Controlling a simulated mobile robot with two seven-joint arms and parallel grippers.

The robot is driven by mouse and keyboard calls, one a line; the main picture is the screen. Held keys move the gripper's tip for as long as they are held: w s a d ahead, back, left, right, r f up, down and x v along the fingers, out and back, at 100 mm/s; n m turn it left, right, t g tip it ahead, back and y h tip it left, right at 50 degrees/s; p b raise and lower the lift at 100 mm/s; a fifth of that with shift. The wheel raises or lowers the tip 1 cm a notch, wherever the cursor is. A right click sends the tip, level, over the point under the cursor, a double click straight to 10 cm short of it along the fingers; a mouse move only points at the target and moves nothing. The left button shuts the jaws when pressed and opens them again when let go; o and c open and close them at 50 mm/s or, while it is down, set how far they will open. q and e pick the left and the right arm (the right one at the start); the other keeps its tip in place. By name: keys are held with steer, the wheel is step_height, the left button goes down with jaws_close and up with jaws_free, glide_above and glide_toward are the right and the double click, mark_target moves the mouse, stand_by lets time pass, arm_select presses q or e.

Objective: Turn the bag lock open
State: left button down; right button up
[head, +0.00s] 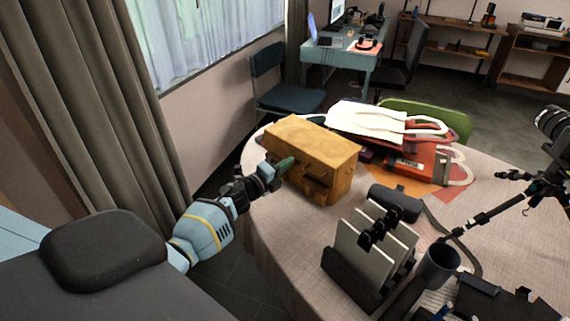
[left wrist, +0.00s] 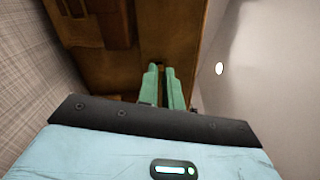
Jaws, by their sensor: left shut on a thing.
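The bag (head: 310,145) is a boxy yellow-brown leather case standing upright on the round table. My left gripper (head: 287,164) reaches in from the left, with its green fingertips against the left part of the bag's front. In the left wrist view the bag (left wrist: 130,60) fills the upper middle, and the two green fingers of my left gripper (left wrist: 161,69) are nearly together. They are shut on the bag lock, a small part at the bag's face that the fingertips mostly hide. How far the lock is turned cannot be seen. My right gripper is not in view.
Red and white tote bags (head: 400,130) lie behind the bag. A rack with upright plates (head: 370,255), a dark cup (head: 438,264) and a camera tripod (head: 500,205) stand to the right. The tablecloth (head: 285,225) is bare in front of the bag.

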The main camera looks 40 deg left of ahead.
arm_select(q)
steer(key=shift+f+n, duration=0.1)
steer(key=shift+n, duration=1.2)
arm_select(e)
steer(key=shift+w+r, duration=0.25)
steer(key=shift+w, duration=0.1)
arm_select(q)
steer(key=shift+n, duration=0.3)
steer(key=c, duration=1.6)
jaws_free()
steer(key=shift+o, duration=0.2)
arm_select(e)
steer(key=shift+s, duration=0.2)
arm_select(q)
steer(key=s+a+p, duration=0.1)
steer(key=s, duration=0.6)
steer(key=shift+s, duration=0.4)
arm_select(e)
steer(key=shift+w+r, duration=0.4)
